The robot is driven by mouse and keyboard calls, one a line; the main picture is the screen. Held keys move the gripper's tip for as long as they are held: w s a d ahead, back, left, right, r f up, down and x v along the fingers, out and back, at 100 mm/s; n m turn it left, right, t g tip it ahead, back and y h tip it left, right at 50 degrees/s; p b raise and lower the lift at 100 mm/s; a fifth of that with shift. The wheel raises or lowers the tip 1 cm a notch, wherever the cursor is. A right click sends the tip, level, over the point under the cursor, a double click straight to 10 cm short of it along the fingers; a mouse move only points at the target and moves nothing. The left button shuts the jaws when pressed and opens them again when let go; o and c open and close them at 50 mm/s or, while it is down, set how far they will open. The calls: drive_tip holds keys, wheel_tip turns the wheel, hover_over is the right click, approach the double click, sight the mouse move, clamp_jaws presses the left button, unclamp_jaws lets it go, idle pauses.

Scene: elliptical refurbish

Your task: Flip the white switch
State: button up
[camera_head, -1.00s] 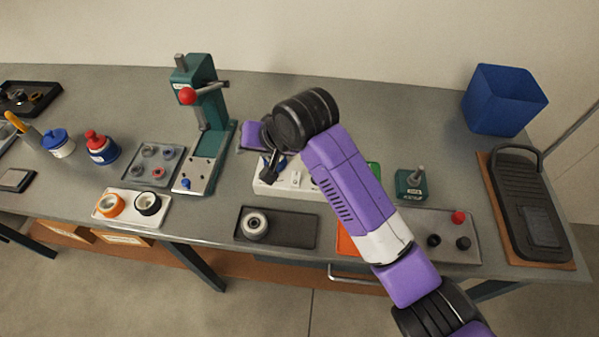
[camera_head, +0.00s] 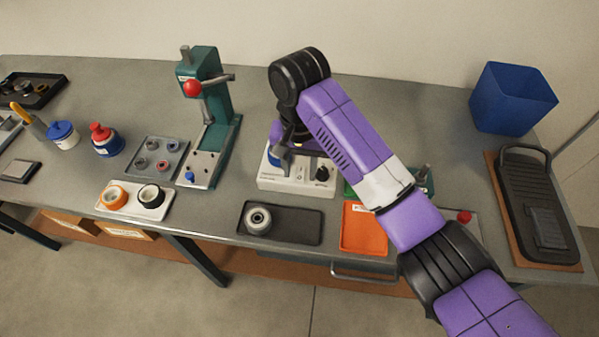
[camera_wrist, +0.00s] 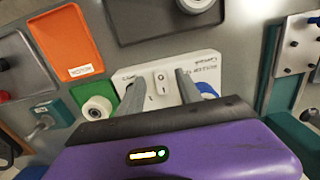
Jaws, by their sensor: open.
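The white switch (camera_wrist: 162,83) is a small rocker on the face of a white control box (camera_head: 290,185). My gripper (camera_wrist: 161,82) is open and empty, one finger on each side of the switch. I cannot tell whether either finger touches it. In the head view my gripper (camera_head: 283,158) points down at the box's left part and hides some of its top.
A green press (camera_head: 215,130) stands left of the box. A dark tray with a metal ring (camera_head: 258,219) and an orange tray (camera_head: 363,228) lie in front of it. A blue bin (camera_head: 508,98) and a black device (camera_head: 532,205) are at right.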

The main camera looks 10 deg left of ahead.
drive_tip(key=shift+f, duration=0.75)
clamp_jaws()
